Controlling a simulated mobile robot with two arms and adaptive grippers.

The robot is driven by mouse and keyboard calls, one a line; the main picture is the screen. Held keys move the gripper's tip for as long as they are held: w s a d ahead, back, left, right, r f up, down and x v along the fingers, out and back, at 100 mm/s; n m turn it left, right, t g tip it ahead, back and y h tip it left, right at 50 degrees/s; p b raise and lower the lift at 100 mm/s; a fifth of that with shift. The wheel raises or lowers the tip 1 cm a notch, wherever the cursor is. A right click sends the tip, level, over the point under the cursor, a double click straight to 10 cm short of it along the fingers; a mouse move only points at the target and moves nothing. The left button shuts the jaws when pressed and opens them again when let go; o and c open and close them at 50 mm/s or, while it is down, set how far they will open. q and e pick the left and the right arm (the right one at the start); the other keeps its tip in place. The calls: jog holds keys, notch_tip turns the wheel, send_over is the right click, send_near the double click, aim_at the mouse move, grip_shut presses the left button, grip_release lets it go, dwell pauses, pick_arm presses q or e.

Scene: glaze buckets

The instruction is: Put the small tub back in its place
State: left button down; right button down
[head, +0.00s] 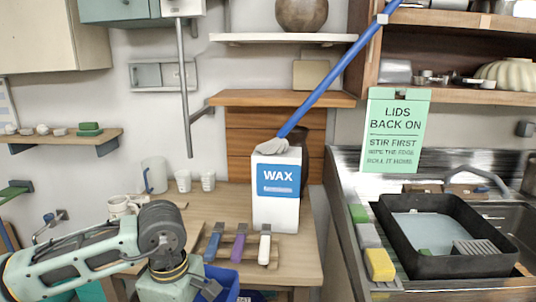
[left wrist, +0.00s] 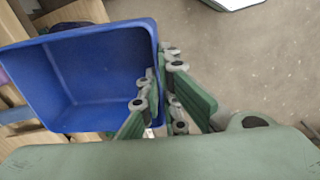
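The small tub is blue, open-topped and empty inside; it fills the left of the left wrist view (left wrist: 85,75). Part of it shows at the bottom of the head view (head: 224,280), in front of the table's near edge. My left gripper (left wrist: 160,95) has one finger inside the tub and the other outside its right wall, and appears shut on the rim. In the head view my left gripper (head: 208,288) is at the bottom, partly cut off. The tub's underside is hidden. My right gripper is not in view.
The wooden table (head: 290,262) holds a white and blue WAX box (head: 277,190), a rack with several handled tools (head: 238,245), and cups (head: 208,180). A blue pole (head: 335,75) slants up from the box top. A black tray (head: 440,262) stands right. Floor (left wrist: 250,60) beside the tub is clear.

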pick_arm(q)
jog(key=s+a+f+m, duration=0.1)
jog(key=s+a+m, duration=0.1)
jog(key=s+m, duration=0.7)
jog(key=shift+s+a+f+m, duration=0.3)
jog(key=shift+f+m, duration=0.1)
jog(key=shift+m, duration=2.9)
